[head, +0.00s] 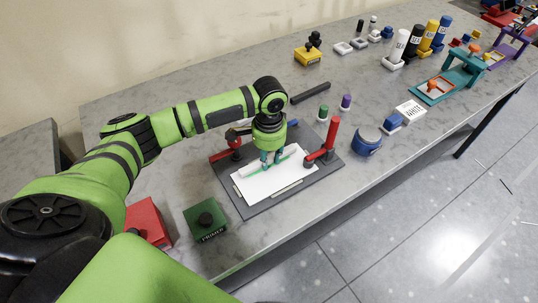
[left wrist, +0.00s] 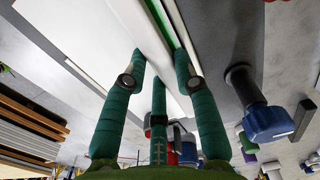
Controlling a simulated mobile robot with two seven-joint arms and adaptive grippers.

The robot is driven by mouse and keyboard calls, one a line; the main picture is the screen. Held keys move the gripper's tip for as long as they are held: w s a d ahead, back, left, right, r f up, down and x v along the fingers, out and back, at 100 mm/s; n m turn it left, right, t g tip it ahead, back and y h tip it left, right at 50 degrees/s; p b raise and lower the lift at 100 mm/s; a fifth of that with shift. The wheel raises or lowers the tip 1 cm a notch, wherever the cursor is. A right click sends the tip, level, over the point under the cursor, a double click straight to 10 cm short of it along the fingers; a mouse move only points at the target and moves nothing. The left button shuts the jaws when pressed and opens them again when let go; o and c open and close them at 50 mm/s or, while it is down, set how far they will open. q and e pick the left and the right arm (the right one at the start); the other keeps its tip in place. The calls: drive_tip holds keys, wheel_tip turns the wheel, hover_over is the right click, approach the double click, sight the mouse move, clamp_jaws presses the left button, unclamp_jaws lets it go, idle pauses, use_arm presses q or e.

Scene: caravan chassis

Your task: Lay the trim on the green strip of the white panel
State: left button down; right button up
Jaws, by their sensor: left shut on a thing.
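The white panel (head: 262,187) lies on a dark grey board on the table. It also shows in the left wrist view (left wrist: 70,40). The trim, a long white bar (left wrist: 140,35), is between the teal fingers of my left gripper (left wrist: 158,68), which is shut on it. In the head view this gripper (head: 271,160) points down over the panel's far part. The green strip (left wrist: 161,14) shows as a narrow line along the right side of the trim in the left wrist view. Whether the trim touches the panel I cannot tell. My right gripper is out of view.
Red clamps (head: 330,140) stand on the dark board (head: 243,208) at both sides of the panel. A green primer box (head: 206,220) and a red block (head: 147,222) lie at left. A blue round item (head: 367,141) stands right of the board. More parts fill the table's far right.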

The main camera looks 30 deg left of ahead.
sight(270, 159)
use_arm(q)
drive_tip(key=c, duration=1)
unclamp_jaws()
drive_tip(key=shift+o, duration=0.2)
wheel_tip(270, 159, up, 12)
drive_tip(key=b, duration=0.2)
drive_tip(key=shift+r+b, duration=0.15)
drive_tip(key=shift+b, duration=0.2)
